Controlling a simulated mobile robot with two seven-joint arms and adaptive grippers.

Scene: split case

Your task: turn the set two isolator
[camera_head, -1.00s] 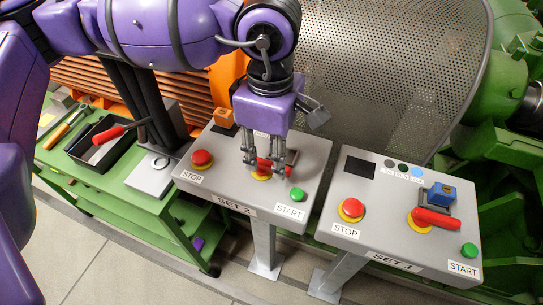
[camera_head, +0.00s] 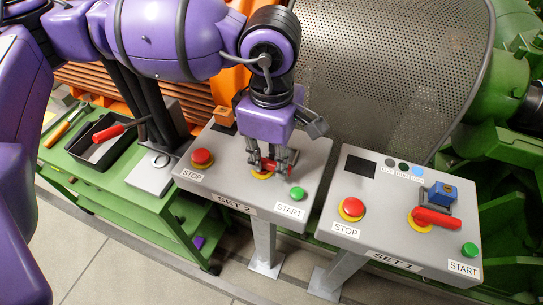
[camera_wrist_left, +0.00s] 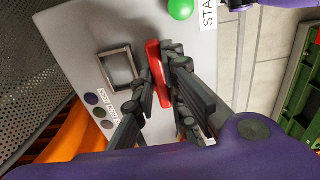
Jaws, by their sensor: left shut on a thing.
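The set two isolator (camera_head: 268,166) has a red handle on a yellow round base, in the middle of the SET 2 panel (camera_head: 228,184). My left gripper (camera_head: 273,162) comes down on it from above, and its fingers hide part of the handle. The red handle shows between the dark fingers in the left wrist view (camera_wrist_left: 154,68). My left gripper is shut on this handle. The handle's exact angle is hard to tell behind the fingers. My right gripper is not in view.
On SET 2, a red STOP button (camera_head: 202,158) lies left and a green START button (camera_head: 297,193) right of the isolator. The SET 1 panel (camera_head: 340,212) with its own red handle (camera_head: 436,219) stands to the right. A green cart (camera_head: 95,180) is at left.

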